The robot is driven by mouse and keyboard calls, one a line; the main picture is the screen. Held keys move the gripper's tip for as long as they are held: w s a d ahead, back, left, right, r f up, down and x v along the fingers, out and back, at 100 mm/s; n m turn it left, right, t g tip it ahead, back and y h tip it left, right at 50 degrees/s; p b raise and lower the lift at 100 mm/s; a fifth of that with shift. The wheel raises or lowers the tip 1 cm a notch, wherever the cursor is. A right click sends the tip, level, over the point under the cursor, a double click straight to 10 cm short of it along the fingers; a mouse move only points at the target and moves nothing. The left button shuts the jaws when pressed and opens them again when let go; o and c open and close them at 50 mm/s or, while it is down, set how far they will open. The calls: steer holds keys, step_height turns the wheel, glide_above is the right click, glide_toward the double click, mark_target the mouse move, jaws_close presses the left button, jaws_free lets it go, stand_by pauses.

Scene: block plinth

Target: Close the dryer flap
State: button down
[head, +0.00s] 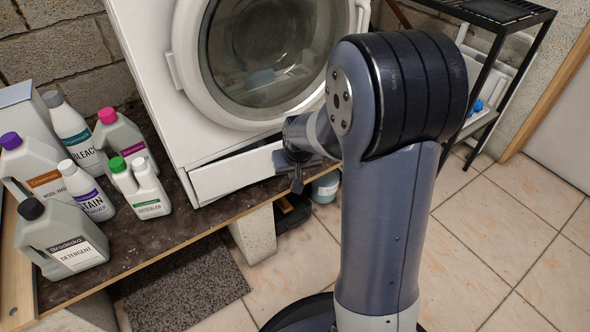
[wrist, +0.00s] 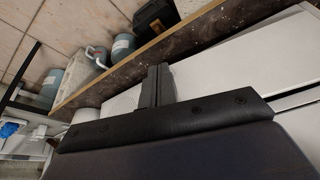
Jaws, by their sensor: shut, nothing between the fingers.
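The white dryer (head: 155,75) stands on a plinth, its round glass door (head: 265,50) shut. Its flap (head: 235,176) is a long white panel low on the front. A narrow dark gap shows along the flap's upper edge, so it stands slightly open. My gripper (head: 297,183) is shut and empty at the right part of the flap, and my arm hides the flap's right end. In the wrist view, my gripper (wrist: 156,84) lies over the white flap (wrist: 220,62), with the gap at right. I cannot tell whether the fingers touch it.
Several bottles, including a detergent bottle (head: 72,245), stand left on the dark plinth top (head: 160,232). A grey mat (head: 185,290) lies on the tiled floor below. A black shelf rack (head: 500,12) stands at the right. The tiled floor (head: 480,255) at right is clear.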

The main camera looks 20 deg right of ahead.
steer(key=w+f+b, duration=0.2)
steer(key=w+f, duration=0.1)
steer(key=w, duration=0.2)
steer(key=shift+w+f, duration=0.15)
steer(key=shift+f, duration=0.1)
steer(key=shift+w+a+r+p, duration=0.15)
steer(key=shift+w+p, duration=0.85)
steer(key=shift+w, duration=1)
steer(key=shift+w, duration=0.1)
